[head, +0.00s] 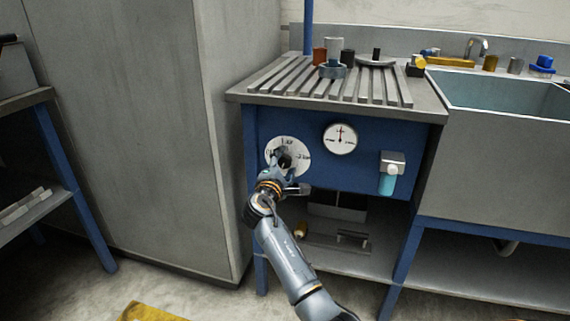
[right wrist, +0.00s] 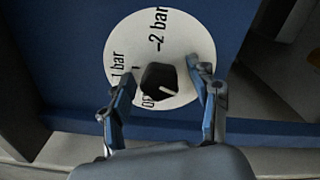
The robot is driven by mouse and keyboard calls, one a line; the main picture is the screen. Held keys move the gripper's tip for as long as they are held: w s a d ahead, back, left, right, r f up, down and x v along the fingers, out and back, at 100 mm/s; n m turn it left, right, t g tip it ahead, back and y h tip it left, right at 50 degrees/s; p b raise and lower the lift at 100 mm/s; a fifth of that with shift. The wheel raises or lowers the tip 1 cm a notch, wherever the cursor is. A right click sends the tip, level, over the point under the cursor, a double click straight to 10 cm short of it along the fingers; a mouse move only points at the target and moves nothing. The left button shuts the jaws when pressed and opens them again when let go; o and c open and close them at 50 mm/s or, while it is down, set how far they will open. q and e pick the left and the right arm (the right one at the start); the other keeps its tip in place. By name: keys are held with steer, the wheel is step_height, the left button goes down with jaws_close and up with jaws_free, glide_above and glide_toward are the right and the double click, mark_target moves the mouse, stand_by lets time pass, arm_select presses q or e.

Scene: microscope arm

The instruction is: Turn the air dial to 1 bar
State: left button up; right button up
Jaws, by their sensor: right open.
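The air dial (head: 276,149) is a round white plate on the blue panel front, partly covered by my right gripper (head: 283,166). In the right wrist view the dial plate (right wrist: 185,45) reads 1 bar, 2 bar and a partly hidden 0. Its black knob (right wrist: 158,80) has a pale pointer line toward the lower right of the picture, away from the 1 bar mark. My right gripper (right wrist: 158,78) is open, with one finger on each side of the knob. Contact cannot be told. My left gripper is not in view.
A round gauge (head: 340,138) with an upright needle sits right of the dial. A filter unit with a teal bowl (head: 388,183) hangs farther right. The slatted bench top (head: 425,98) holds small parts above. A tall grey cabinet (head: 130,130) stands close on the left.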

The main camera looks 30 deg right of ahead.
steer(key=v, duration=1.2)
